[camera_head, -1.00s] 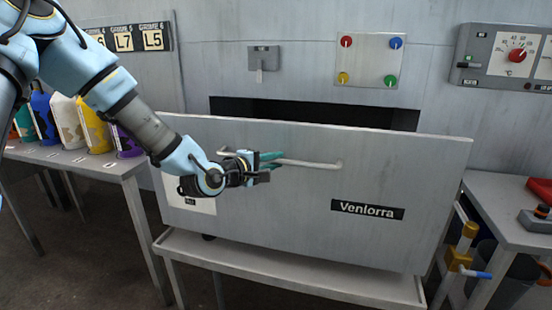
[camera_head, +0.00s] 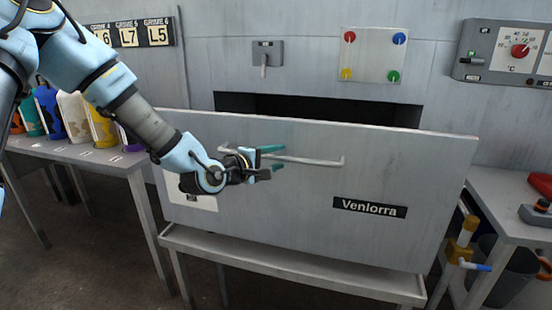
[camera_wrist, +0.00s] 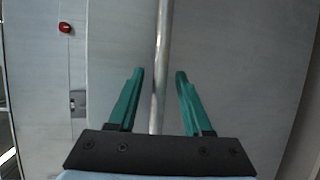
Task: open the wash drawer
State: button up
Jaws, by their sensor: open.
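The wash drawer (camera_head: 300,215) is a grey front panel with a "Veniorra" label, standing out from the wall with a dark opening (camera_head: 320,108) behind its top edge. Its handle (camera_head: 310,160) is a pale horizontal bar. My gripper (camera_head: 272,158) is at the left part of the handle, with its teal fingers apart. In the wrist view the handle bar (camera_wrist: 161,60) runs between the two open fingers (camera_wrist: 158,82). Neither finger visibly presses on the bar.
A grey ledge (camera_head: 290,265) runs below the drawer. A table with coloured bottles (camera_head: 65,115) stands at left. A side table (camera_head: 510,215) and a bin (camera_head: 505,270) are at right. Wall panels with buttons (camera_head: 372,57) and a red dial (camera_head: 520,50) are above.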

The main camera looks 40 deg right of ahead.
jog(key=b+v, duration=0.1)
jog(key=v, duration=0.9)
jog(key=shift+a+r, duration=0.15)
jog(key=shift+a, duration=0.25)
jog(key=w+a+f+m+t+y+p, duration=0.15)
jog(key=w+a+f+y, duration=0.3)
jog(key=a, duration=0.45)
jog(key=w+a+f+m+t+y+p, duration=0.1)
jog(key=w+a+f+m+y, duration=0.3)
jog(key=a, duration=0.6)
jog(key=s+a+r+g+y, duration=0.2)
jog(key=a+r+y, duration=0.1)
jog(key=a, duration=0.8)
jog(key=s+a+r+n+g+y+p, duration=0.1)
jog(key=s+a+r+y, duration=0.1)
jog(key=a, duration=0.9)
jog(key=shift+s+r+g+y, duration=0.3)
jog(key=shift+r+y, duration=0.35)
jog(key=shift+y, duration=0.4)
